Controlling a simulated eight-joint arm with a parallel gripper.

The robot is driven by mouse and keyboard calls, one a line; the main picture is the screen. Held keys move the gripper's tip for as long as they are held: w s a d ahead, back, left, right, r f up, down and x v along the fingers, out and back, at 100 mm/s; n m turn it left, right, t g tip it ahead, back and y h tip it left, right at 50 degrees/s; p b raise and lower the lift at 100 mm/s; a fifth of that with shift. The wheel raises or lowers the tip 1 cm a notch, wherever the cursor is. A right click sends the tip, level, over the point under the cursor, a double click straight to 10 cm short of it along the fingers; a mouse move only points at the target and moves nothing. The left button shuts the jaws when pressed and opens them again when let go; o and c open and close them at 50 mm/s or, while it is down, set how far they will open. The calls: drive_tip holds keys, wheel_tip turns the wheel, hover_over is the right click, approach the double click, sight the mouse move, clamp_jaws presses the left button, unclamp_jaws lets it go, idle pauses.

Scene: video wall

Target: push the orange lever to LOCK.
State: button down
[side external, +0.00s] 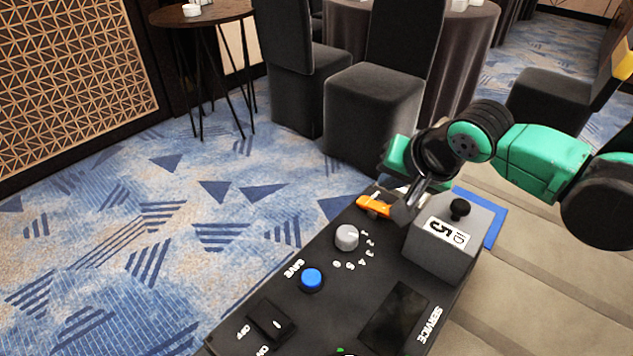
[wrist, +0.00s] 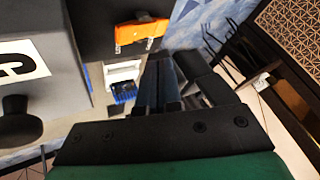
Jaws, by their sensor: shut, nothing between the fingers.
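The orange lever (side external: 374,206) lies at the far end of the black control panel (side external: 335,270) in the side view. In the wrist view the lever (wrist: 141,31) shows near the top, beyond my fingers. My gripper (side external: 408,205) is shut and empty, pointing down just right of the lever, between it and the grey box. Its fingers also show in the wrist view (wrist: 160,82). I cannot tell whether the fingertips touch the lever or panel. No LOCK marking is readable.
A grey dial (side external: 346,237), a blue button (side external: 312,278) and a black rocker switch (side external: 271,321) are on the panel. Chairs and tables stand well behind.

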sight(385, 208)
drive_tip(key=shift+s+d+f, duration=0.15)
drive_tip(key=shift+f, duration=1)
drive_tip(key=shift+f, duration=0.1)
idle(1.2)
drive_tip(key=shift+f, duration=0.3)
drive_tip(key=shift+s+d+f, duration=0.15)
drive_tip(key=shift+f, duration=0.55)
idle(0.7)
drive_tip(key=shift+r, duration=0.1)
drive_tip(key=shift+r, duration=0.7)
drive_tip(key=shift+r, duration=0.2)
